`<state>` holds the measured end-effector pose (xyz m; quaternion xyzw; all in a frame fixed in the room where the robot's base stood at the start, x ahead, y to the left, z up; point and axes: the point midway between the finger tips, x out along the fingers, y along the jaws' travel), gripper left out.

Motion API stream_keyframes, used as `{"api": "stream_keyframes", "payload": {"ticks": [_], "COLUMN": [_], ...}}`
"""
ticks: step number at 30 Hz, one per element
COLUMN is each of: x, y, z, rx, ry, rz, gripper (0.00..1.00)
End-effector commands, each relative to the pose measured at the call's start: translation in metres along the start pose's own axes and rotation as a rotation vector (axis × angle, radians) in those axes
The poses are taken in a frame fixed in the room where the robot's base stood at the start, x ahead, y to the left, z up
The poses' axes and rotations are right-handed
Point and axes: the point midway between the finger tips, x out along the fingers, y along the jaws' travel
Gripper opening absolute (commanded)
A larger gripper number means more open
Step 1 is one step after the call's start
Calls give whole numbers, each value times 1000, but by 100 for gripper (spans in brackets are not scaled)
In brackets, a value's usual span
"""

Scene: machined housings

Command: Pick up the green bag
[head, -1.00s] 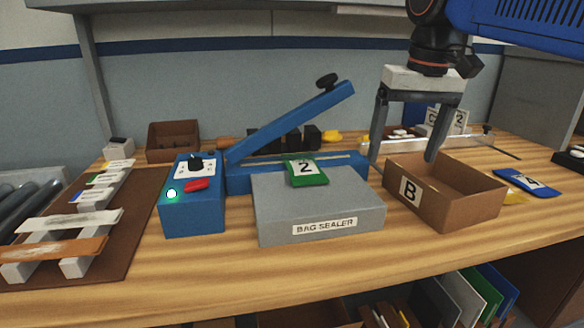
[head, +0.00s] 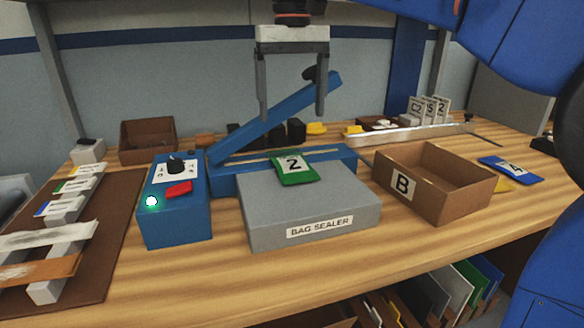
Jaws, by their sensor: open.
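The green bag (head: 295,170), with a white label reading 2, lies on the back part of the grey bag sealer platform (head: 318,208), near the blue sealing bar. My gripper (head: 292,116) is open and empty. Its two fingers point down, and it appears above the bag with a clear gap. The sealer's raised blue lever arm (head: 250,138) shows behind and between the fingers. How far the fingers are from the lever in depth is hard to tell.
A blue control box (head: 175,208) with a lit green lamp stands left of the platform. An open brown box marked B (head: 455,200) stands right. A blue bag marked 4 (head: 511,169) lies beyond it. Bare table lies in front.

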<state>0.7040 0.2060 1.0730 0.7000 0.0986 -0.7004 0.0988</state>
Motion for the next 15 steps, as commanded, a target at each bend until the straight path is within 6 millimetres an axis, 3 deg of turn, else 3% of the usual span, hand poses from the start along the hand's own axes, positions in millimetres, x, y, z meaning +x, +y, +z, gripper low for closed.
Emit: {"api": "stream_keyframes", "payload": {"ticks": [9,15], "x": [55,71], "y": [0,0], "z": [0,0], "rx": [0,0], "ry": [-1,0], "rz": [0,0], "gripper": [84,84]}}
